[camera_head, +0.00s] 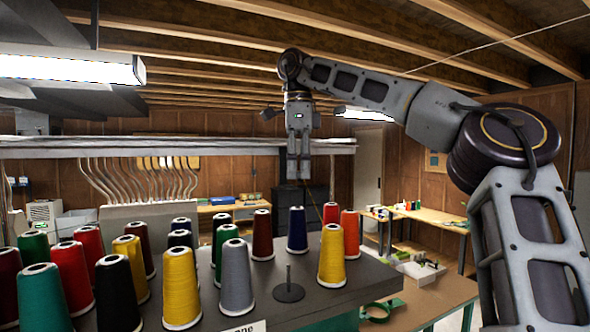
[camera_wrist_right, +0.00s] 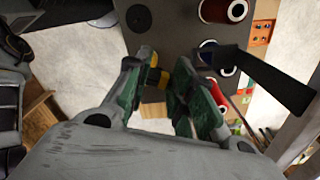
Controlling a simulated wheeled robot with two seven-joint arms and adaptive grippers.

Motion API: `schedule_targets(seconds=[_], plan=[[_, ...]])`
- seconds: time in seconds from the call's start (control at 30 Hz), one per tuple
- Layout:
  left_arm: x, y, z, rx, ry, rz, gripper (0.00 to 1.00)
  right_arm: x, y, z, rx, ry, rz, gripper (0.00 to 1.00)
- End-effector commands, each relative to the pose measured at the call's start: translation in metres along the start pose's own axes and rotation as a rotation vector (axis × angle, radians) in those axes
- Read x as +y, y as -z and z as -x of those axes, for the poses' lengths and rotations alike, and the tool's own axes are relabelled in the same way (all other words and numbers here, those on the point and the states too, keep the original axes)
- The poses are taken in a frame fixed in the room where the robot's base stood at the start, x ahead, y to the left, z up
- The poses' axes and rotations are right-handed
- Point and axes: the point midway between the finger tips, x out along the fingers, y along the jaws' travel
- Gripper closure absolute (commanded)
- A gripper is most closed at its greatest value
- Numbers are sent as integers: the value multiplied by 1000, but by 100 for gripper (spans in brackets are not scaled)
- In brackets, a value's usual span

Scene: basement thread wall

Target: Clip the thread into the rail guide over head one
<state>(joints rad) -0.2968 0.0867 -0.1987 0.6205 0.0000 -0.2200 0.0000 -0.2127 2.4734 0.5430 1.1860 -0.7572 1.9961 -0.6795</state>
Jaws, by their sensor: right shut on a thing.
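My right gripper (camera_head: 299,172) hangs fingers-down from the raised right arm, in front of the pale horizontal rail (camera_head: 225,146). It also shows in the right wrist view (camera_wrist_right: 168,75). It is shut on the thread, which is too fine to make out clearly between the fingers. A faint line runs below the fingers toward the yellow cone (camera_head: 332,258) at the right of the dark cone table (camera_head: 350,295). I cannot make out a separate guide on the rail. A partly cut-off label (camera_head: 246,327) ends in "ne" at the table's front edge. My left gripper is out of view.
Several thread cones, such as a grey one (camera_head: 237,278), crowd the table around a bare spindle (camera_head: 289,288). Curved metal tubes (camera_head: 140,178) hang at the left. A dark bar (camera_wrist_right: 265,80) lies close to the fingers in the wrist view. Space right of the gripper looks open.

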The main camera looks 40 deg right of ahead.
Motion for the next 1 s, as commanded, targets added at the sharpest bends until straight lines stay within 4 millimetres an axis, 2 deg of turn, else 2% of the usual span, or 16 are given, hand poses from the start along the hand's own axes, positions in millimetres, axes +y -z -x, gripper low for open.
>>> schedule_targets(seconds=[0.27,0.57,1.0], plan=[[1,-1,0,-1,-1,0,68,-2,2,1,-1,0,33,84],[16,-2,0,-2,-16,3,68,-2,2,1,-1,0,32,84],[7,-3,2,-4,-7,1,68,-16,-5,1,-1,-1,31,84]])
